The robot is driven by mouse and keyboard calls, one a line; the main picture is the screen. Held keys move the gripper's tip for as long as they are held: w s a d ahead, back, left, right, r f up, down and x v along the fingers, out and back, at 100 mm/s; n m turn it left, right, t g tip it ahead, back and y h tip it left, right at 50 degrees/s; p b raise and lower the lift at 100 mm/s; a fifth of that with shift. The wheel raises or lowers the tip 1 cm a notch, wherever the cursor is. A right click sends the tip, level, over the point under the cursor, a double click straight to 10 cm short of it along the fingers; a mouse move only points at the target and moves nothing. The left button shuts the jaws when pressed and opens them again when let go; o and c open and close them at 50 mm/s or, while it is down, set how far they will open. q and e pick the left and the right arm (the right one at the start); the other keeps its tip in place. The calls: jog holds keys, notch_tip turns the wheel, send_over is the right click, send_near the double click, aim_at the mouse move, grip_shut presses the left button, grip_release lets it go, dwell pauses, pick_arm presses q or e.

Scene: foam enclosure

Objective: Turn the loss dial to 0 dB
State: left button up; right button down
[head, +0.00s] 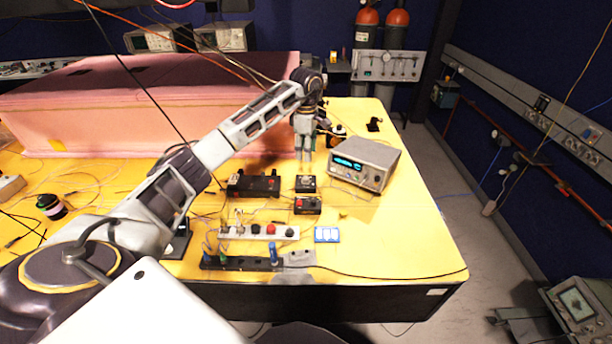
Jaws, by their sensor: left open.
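My left arm reaches in from the left, and my left gripper (304,158) points down with its fingers open and nothing between them. Just below the fingertips is a small black box (306,187) with a light top. I cannot tell whether the fingers touch it. A second small dark box (307,206) with a red part sits just in front of it. A wider black box (252,186) with knobs or terminals stands to their left. No label or scale is readable, so I cannot tell which part is the loss dial or its setting. My right gripper is not in view.
A grey instrument (364,163) with a cyan display stands right of the gripper. A white strip (258,232) with knobs and a blue-white item (326,235) lie in front. A pink foam block (100,110) fills the back left. The yellow table's (420,235) right front is mostly clear.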

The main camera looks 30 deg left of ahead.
aim_at(306, 178)
pick_arm(q)
jog(key=shift+f+p, duration=0.95)
jog(key=shift+f, duration=4.85)
jog(key=shift+c, duration=0.4)
grip_shut()
